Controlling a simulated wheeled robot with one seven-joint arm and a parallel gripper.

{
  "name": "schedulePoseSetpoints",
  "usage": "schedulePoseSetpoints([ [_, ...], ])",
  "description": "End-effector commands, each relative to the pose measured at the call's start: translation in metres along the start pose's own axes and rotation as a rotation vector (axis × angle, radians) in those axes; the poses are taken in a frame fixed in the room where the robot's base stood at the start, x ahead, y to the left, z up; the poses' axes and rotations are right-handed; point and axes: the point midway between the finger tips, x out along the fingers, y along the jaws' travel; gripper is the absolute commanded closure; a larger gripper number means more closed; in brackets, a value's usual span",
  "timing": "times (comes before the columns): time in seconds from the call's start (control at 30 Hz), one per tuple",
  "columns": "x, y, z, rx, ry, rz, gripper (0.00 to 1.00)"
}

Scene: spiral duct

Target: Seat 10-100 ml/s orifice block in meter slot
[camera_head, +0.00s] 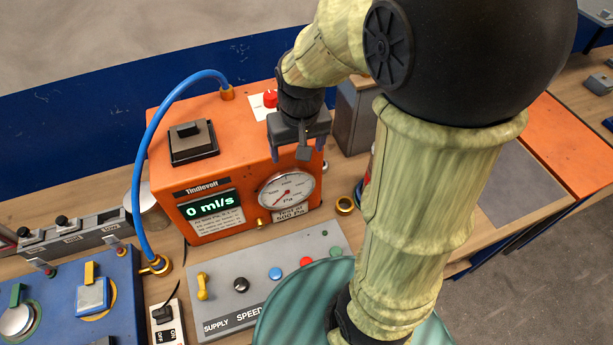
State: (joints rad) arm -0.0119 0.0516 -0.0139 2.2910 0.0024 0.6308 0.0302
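The orange meter (232,187) stands on the bench with a lit display reading 0 ml/s and a round Pa gauge. On its top left, a dark square block with a raised grip (192,142) sits level in the slot area; its range marking cannot be read. My gripper (298,151) points down over the meter's front right top edge, to the right of that block and apart from it. Its two bluish fingertips are spread apart, and I see nothing held between them. A dark grey part of my gripper partly hides the space between the fingers.
A grey rack (78,240) with dark-knobbed blocks stands left of the meter. A blue hose (143,165) arches from the meter's top to a brass fitting. A grey control panel (225,309) lies in front. A red knob (270,98) is beside my wrist.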

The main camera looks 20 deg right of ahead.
Motion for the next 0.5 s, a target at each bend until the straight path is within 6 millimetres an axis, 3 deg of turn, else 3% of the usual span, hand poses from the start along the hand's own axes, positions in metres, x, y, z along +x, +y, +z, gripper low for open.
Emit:
schedulePoseSetpoints([
  [0.1, 0.021, 0.001, 0.036, -0.019, 0.031, 0.000, 0.22],
  [0.2, 0.031, 0.002, 0.054, -0.029, 0.053, -0.001, 0.22],
  [0.5, 0.035, 0.002, 0.061, -0.034, 0.064, -0.001, 0.22],
])
